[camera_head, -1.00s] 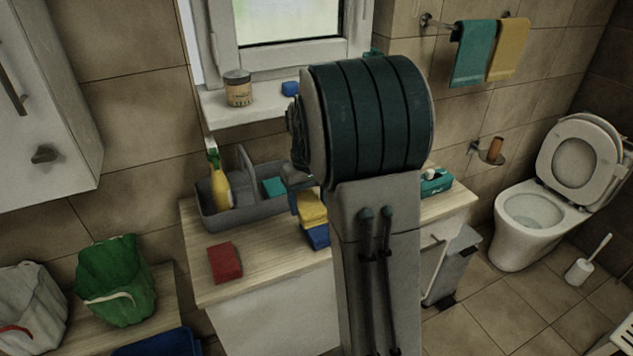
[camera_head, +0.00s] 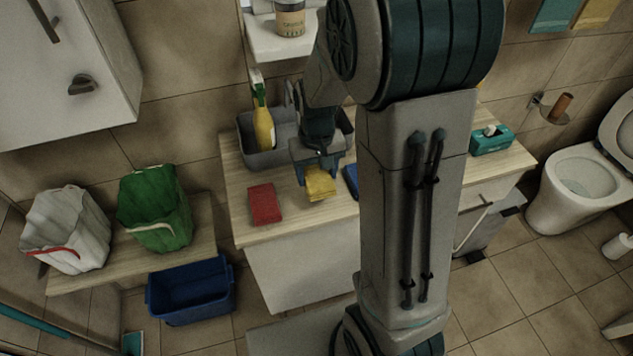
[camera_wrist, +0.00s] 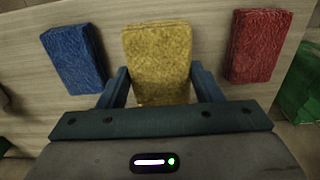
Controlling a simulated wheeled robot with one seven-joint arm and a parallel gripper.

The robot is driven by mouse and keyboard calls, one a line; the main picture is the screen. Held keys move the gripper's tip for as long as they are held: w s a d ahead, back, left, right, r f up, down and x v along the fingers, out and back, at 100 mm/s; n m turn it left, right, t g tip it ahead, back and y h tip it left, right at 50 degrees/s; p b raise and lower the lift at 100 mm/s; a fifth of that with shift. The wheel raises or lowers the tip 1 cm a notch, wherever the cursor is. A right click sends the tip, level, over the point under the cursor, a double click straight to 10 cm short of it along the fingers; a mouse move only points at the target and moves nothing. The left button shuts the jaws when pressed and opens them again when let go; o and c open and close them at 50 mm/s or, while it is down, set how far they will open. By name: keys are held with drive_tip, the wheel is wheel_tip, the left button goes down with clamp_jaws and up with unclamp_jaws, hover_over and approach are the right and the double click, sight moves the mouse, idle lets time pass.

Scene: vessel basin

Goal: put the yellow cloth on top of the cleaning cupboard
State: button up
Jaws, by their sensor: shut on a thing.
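The yellow cloth (camera_head: 320,184) is a thick folded pad between the fingers of my gripper (camera_head: 318,172). In the wrist view the cloth (camera_wrist: 157,58) sits between both fingers (camera_wrist: 158,88), which are shut on it. It is over the pale wooden top of the low white cupboard (camera_head: 300,226), near the front edge, between a red and a blue cloth. I cannot tell whether it touches the top. A white wall cupboard (camera_head: 75,90) hangs at the upper left. No label shows which one is the cleaning cupboard.
A red cloth (camera_head: 264,204) and a blue cloth (camera_head: 351,181) lie either side. A grey caddy (camera_head: 262,157) with a yellow spray bottle (camera_head: 264,125) stands behind. A teal tissue box (camera_head: 491,139) is at the right. Green (camera_head: 154,208) and white (camera_head: 68,232) bins stand left.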

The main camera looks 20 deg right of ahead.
sight(315, 187)
drive_tip(key=shift+s+a+f, duration=0.25)
drive_tip(key=shift+a+f, duration=0.05)
drive_tip(key=shift+f, duration=1.95)
drive_tip(key=shift+f, duration=0.2)
drive_tip(key=o, duration=1)
drive_tip(key=shift+c, duration=0.2)
drive_tip(key=shift+r, duration=0.15)
